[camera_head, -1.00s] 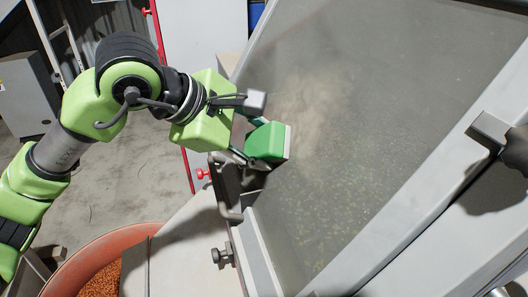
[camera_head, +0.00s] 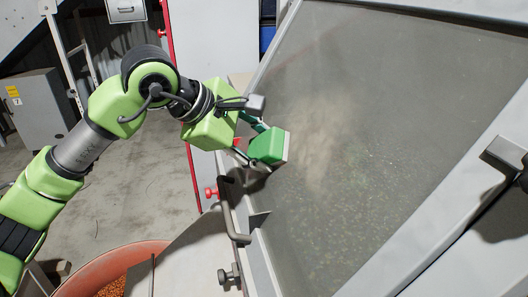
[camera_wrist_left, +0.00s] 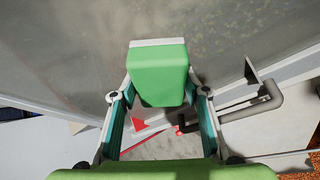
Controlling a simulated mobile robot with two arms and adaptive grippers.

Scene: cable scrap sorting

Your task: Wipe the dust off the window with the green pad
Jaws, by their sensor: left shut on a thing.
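The green pad (camera_head: 267,146) is a block with a pale face turned towards the window (camera_head: 420,110). My left gripper (camera_head: 255,145) is shut on the pad, near the window's left edge. In the left wrist view, the pad (camera_wrist_left: 158,72) sits between both fingers with its pale strip at the far end. I cannot tell whether that face touches the glass. The window is a sloping grey pane with a light brown dust patch (camera_head: 325,125) just right of the pad. My right gripper is not in view.
A bent grey handle (camera_head: 235,222) and a red knob (camera_head: 211,193) stick out beside the window frame below the pad. A grey block (camera_head: 505,155) sits on the right frame. An orange tub (camera_head: 85,278) of granules stands at the lower left.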

